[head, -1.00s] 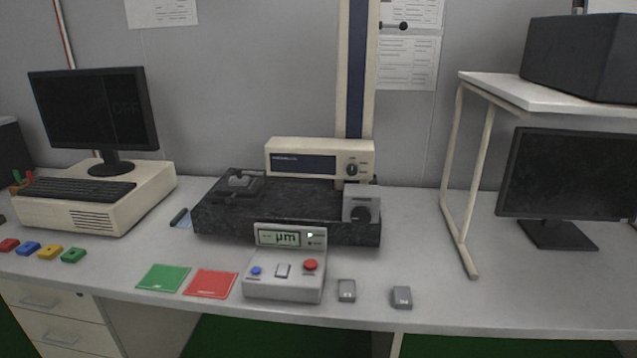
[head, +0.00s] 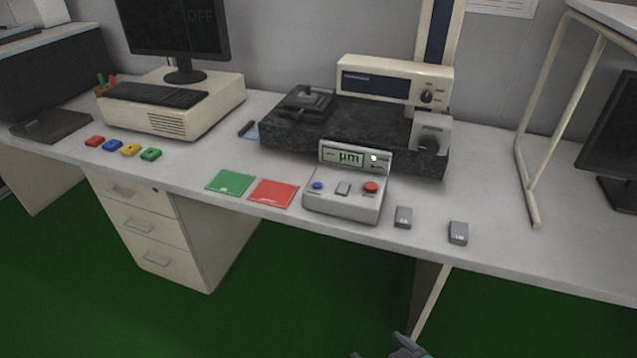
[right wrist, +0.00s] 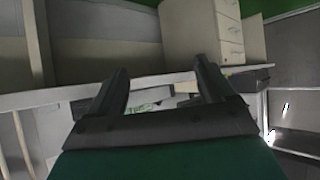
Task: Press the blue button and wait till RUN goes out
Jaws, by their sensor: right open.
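The grey control box (head: 341,206) stands near the front edge of the bench. The blue button (head: 317,186) is at the left of its top face, with a grey key (head: 343,189) in the middle and a red button (head: 371,187) at the right. Its upright display (head: 349,156) reads "µm". A small lamp (head: 374,158) beside the display glows white; its label is too small to read. My right gripper (head: 400,346) shows partly at the bottom edge, well below and in front of the box. In the right wrist view, its fingers (right wrist: 161,68) are apart and empty. My left gripper is out of view.
Behind the box is a dark stone plate (head: 340,125) with an instrument. Green (head: 231,182) and red (head: 272,193) mats lie left of the box; two small grey blocks (head: 404,217) lie right of it. A white-framed stand (head: 530,190) is further right.

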